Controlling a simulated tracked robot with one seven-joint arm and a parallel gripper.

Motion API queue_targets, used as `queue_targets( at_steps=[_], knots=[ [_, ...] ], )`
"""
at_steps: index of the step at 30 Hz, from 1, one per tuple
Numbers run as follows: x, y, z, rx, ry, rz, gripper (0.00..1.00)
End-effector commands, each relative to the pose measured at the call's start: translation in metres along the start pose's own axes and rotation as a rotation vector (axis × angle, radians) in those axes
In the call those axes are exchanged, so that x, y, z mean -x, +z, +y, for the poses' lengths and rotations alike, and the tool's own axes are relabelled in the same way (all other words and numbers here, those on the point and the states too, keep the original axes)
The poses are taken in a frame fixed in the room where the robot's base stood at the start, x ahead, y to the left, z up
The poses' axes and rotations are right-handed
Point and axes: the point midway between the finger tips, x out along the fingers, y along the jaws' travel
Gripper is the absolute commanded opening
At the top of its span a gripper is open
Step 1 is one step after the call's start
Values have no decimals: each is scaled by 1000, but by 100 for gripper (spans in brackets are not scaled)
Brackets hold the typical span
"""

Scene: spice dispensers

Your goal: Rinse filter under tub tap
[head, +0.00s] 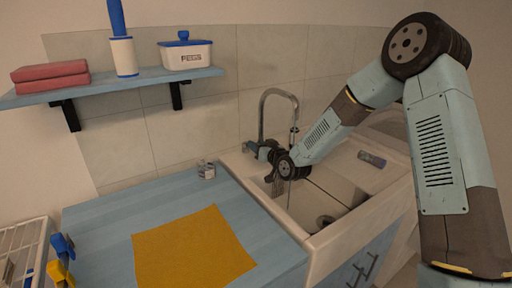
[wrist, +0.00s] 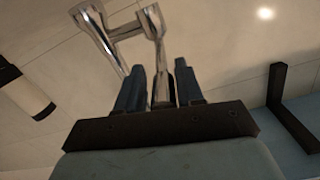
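The chrome tap (head: 278,95) rises at the back left of the light tub (head: 312,236). My gripper (head: 262,150) is at the tap's lower part, above the tub's left rear edge. In the wrist view my gripper (wrist: 160,80) has its two dark fingers apart, with a chrome tap part (wrist: 158,45) between or just behind them. I cannot tell whether the fingers touch it. No filter shows in my gripper. A dark round thing (head: 324,221) lies low in the tub; I cannot tell whether it is the filter or the drain.
A wall shelf (head: 140,80) hangs above. A small dark object (head: 372,158) lies on the tub's right ledge. A white rack (head: 22,250) stands front left.

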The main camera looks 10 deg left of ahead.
Motion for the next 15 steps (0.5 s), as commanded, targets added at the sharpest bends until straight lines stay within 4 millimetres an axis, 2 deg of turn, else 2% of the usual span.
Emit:
queue_targets(
  at_steps=[1,6,15],
  knots=[
    [0,0,1,0,1,0,40],
    [0,0,-1,0,-2,1,55],
    [3,-1,-2,0,-4,2,55]
  ],
)
